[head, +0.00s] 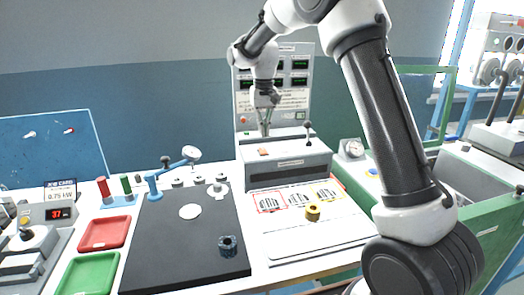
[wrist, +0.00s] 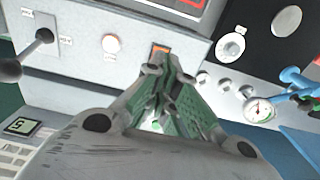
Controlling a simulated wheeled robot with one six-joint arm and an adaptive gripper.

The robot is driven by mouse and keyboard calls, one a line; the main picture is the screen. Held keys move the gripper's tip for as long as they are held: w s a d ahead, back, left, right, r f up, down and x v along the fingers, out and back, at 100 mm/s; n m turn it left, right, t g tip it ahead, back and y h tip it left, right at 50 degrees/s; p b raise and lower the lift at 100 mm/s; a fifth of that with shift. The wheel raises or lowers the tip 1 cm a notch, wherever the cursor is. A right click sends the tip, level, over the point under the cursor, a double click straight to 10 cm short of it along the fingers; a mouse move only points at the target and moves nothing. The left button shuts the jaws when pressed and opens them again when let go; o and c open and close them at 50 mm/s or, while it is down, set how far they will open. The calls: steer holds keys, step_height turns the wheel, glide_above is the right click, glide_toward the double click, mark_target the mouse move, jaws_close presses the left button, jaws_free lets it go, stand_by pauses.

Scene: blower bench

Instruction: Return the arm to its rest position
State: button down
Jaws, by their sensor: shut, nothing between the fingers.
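My gripper (head: 264,130) hangs fingers-down at the end of my raised arm in the head view. It is above and in front of the grey box-like unit (head: 290,160) at the back of the bench. In the wrist view my gripper (wrist: 158,75) shows its fingers drawn together, with nothing held between them. The fingertips appear close to the orange-framed switch (wrist: 160,52) on that unit; I cannot tell whether they touch it.
A yellow ring part (head: 313,213) sits on the white board (head: 335,232). Red (head: 103,233) and green (head: 88,275) trays are at left.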

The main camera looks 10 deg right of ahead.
steer(key=shift+n+g, duration=0.3)
steer(key=shift+n, duration=0.2)
steer(key=s+f, duration=0.3)
steer(key=shift+d, duration=0.4)
steer(key=s+d+r+t, duration=0.1)
steer(key=s+d+r, duration=0.2)
steer(key=s, duration=0.9)
steer(key=s+d+r+t, duration=0.2)
steer(key=s+d+r, duration=0.2)
steer(key=s, duration=0.8)
steer(key=s+d+r+m+t, duration=0.1)
steer(key=s+d+r+t, duration=0.1)
steer(key=s+d+r, duration=0.2)
steer(key=shift+s+d+r, duration=0.15)
steer(key=shift+s+d, duration=1.4)
steer(key=shift+s, duration=2.45)
